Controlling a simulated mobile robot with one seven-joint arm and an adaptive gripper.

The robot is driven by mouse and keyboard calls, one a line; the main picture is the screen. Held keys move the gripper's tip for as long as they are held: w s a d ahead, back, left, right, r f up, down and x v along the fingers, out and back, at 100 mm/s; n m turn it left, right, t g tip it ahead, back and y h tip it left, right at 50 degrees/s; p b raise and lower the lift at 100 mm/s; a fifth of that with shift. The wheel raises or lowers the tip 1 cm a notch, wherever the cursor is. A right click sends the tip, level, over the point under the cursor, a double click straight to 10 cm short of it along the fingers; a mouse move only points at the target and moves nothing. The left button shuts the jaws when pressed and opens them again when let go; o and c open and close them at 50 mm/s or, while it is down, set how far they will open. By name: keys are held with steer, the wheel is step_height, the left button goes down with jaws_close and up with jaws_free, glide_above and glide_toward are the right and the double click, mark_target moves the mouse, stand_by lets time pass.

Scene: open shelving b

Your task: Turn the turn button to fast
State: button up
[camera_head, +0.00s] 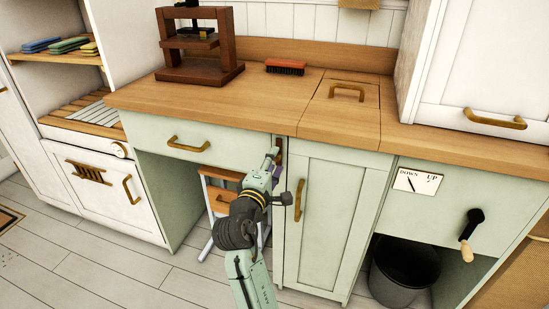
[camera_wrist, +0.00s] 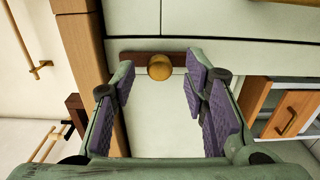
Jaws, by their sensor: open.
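The turn button is a dark brown wooden bar with a round brass knob (camera_wrist: 159,67) at its middle. It lies lengthwise across the picture in the wrist view, beside and parallel to a panel seam. In the head view the turn button (camera_head: 279,146) is a small upright brown piece below the counter edge, left of the green cabinet door (camera_head: 323,220), partly hidden by my gripper. My gripper (camera_wrist: 160,78) is open, its purple-padded fingers either side of the knob in the wrist view. I cannot tell whether they touch the bar.
The wooden counter (camera_head: 255,106) overhangs above. The door's brass handle (camera_head: 300,199) is close to the right of my arm. A drawer with a brass handle (camera_head: 188,144) is to the left. An orange-fronted drawer unit (camera_head: 222,197) stands behind my arm.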

steer(key=shift+w+d, duration=0.2)
steer(key=shift+w, duration=0.45)
steer(key=shift+c, duration=0.5)
jaws_close()
